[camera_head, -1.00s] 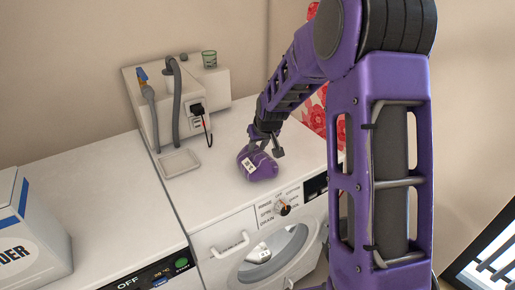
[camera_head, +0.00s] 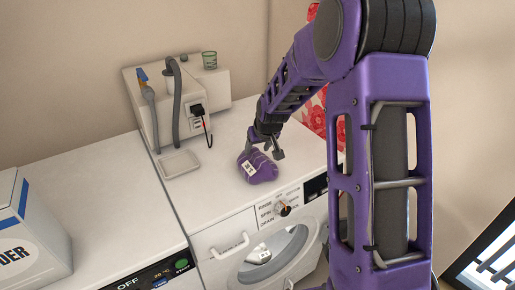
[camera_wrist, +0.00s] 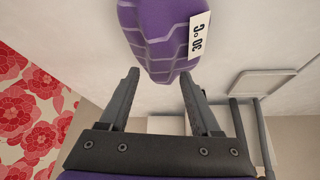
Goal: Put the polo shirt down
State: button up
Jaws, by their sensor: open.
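The polo shirt (camera_head: 262,173) appears as a small purple bundle with a white tag. It lies on the white top of the front-loading machine, near its front edge. In the wrist view the shirt (camera_wrist: 155,40) shows a ridged surface, and its tag reads 30 °C. My gripper (camera_head: 264,151) is right at the shirt, on its far side in the head view. In the wrist view my gripper (camera_wrist: 159,76) is open, with the shirt's narrow end between and just beyond the fingertips. I cannot tell whether a finger touches it.
A white unit with hoses (camera_head: 215,88) and a plug stands at the back, with a shallow tray (camera_head: 180,163) before it. A detergent box (camera_head: 30,235) is at the left. A red floral cloth (camera_wrist: 30,110) hangs beside the machine. The machine top (camera_head: 215,185) is otherwise clear around the shirt.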

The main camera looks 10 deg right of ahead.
jog(key=v, duration=1.1)
jog(key=shift+s+r+p, duration=0.15)
jog(key=shift+r+p, duration=0.15)
jog(key=shift+r, duration=0.05)
